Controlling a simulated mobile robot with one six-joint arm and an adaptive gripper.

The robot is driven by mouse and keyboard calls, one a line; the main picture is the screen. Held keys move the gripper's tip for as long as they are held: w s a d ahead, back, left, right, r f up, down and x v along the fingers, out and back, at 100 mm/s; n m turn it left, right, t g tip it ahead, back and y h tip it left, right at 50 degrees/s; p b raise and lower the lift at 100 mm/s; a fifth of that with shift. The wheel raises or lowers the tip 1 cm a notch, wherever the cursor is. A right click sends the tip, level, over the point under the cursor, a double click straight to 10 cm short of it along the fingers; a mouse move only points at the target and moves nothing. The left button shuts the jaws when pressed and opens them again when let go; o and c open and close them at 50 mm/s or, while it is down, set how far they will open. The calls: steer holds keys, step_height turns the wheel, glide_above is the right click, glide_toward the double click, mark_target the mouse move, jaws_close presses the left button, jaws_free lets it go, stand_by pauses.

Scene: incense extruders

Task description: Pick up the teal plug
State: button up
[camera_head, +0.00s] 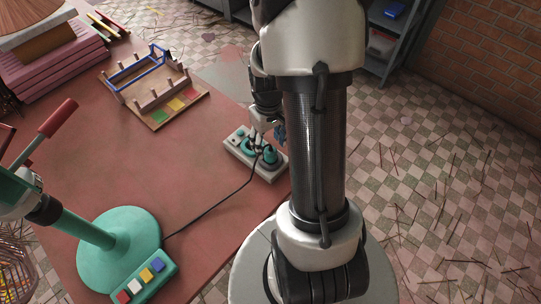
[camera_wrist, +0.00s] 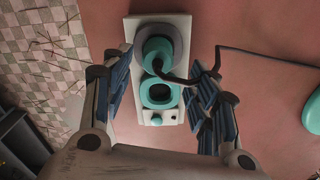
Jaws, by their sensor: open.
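The teal plug (camera_wrist: 155,48) sits at one end of a white power strip (camera_wrist: 128,62), with its dark cord coming off it. In the head view the plug (camera_head: 270,156) is at the near end of the strip (camera_head: 232,147). A second teal ring (camera_wrist: 160,106), which looks like a socket, lies beside it, with a small teal knob beyond. My gripper (camera_wrist: 161,64) is open and empty, one finger on each side of the strip. In the head view my gripper (camera_head: 268,127) is above the strip, partly hidden by my arm. The exact gap to the plug is unclear.
The black cord (camera_head: 215,205) runs across the reddish table (camera_head: 210,250) to a teal-based device (camera_head: 105,240) with coloured buttons. A wooden rack (camera_head: 155,85) with coloured squares stands further back. The strip lies near the table's right edge.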

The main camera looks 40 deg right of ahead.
mark_target(271, 150)
steer(key=f, duration=0.1)
steer(key=f+b, duration=0.1)
steer(key=f, duration=0.2)
steer(key=shift+s+d+b, duration=0.15)
steer(key=shift+s+b, duration=0.15)
steer(key=shift+b, duration=0.05)
steer(key=shift+f, duration=0.5)
steer(key=shift+r, duration=0.1)
steer(key=c, duration=1.2)
steer(key=shift+o, duration=0.2)
steer(key=shift+r, duration=0.1)
